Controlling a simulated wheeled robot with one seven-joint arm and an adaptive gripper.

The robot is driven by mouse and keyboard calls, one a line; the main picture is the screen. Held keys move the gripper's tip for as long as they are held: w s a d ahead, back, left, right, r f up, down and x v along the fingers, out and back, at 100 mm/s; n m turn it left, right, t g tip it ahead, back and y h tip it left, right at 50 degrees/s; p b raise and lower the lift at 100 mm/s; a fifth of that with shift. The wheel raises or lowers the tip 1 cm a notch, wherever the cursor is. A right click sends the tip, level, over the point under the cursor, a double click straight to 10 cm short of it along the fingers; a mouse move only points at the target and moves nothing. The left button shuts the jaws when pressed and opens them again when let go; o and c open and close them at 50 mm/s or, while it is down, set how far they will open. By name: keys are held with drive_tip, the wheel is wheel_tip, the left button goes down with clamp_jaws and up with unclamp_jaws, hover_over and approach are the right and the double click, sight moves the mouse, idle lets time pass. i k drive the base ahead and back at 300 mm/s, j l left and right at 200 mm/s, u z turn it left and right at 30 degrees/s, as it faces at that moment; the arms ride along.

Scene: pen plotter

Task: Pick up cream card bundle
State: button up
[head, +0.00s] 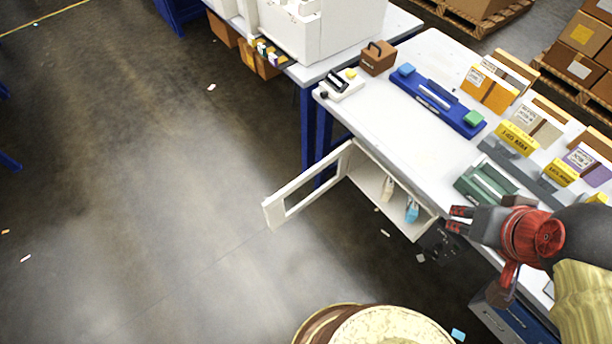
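A small cream item (388,188), which looks like a bundle of cards, stands inside the open white compartment under the table's front edge. A light blue item (412,211) stands beside it on the right. A larger cream-tan stack (534,124) stands on the table behind a yellow label; I cannot tell for sure which of the two is the cream card bundle. My gripper (458,220) points left near the table's front edge, right of the compartment. Its two dark, red-marked fingers are apart with nothing seen between them.
The compartment's framed white door (310,190) hangs open over the floor. On the white table (385,118) are a blue pen tray (436,100), a green device (485,184), orange cards (488,90) and purple cards (588,163). Open floor lies to the left.

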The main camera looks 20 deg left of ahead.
sight(388, 185)
drive_tip(key=j+z, duration=0.15)
drive_tip(key=j, duration=0.35)
drive_tip(key=j+z, duration=0.15)
drive_tip(key=j, duration=0.3)
drive_tip(key=j+z, duration=0.2)
drive_tip(key=j, duration=0.3)
drive_tip(key=j+z, duration=0.15)
drive_tip(key=j, duration=0.35)
drive_tip(key=k+j+z, duration=0.15)
drive_tip(key=j, duration=0.3)
drive_tip(key=j+z, duration=0.15)
drive_tip(key=j, duration=0.35)
drive_tip(key=k+j+z, duration=0.15)
drive_tip(key=j, duration=0.3)
